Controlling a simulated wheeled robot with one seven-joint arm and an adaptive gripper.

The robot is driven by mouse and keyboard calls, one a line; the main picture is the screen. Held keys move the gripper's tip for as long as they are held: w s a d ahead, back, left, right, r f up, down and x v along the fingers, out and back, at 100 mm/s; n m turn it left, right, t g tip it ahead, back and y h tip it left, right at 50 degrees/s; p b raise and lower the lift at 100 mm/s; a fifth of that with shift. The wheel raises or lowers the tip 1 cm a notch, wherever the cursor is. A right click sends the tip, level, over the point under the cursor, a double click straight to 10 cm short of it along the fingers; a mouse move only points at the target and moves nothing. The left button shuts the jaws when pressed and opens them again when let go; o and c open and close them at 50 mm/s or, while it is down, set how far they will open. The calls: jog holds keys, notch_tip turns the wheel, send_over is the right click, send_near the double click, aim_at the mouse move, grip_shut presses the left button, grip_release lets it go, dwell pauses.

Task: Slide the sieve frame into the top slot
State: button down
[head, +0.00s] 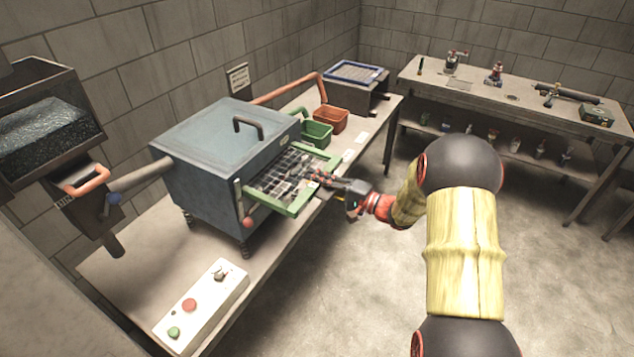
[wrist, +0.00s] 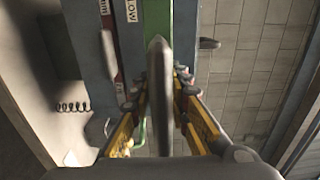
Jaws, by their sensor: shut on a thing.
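The sieve frame (head: 299,204) has a green rim and dark mesh. In the head view it sticks out of the open right side of the blue-grey machine (head: 225,150), its inner part hidden inside the housing. My gripper (head: 331,181) is at the frame's outer end. In the wrist view my gripper (wrist: 160,88) is shut around a grey bar-like part in front of the green rim (wrist: 186,35), apparently the frame's handle. The contact is partly hidden. Which slot the frame is in cannot be told.
A green bin (head: 317,134) and an orange-brown bin (head: 331,118) stand behind the machine on the bench. A control box (head: 201,303) with buttons lies at the front. A second table (head: 480,85) with tools is at the back right. The floor on the right is clear.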

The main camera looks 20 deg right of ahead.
jog(key=shift+w+a+r, duration=0.1)
jog(key=shift+w+a, duration=0.05)
jog(key=shift+w, duration=0.1)
jog(key=c, duration=1.6)
grip_release()
jog(key=v, duration=1.2)
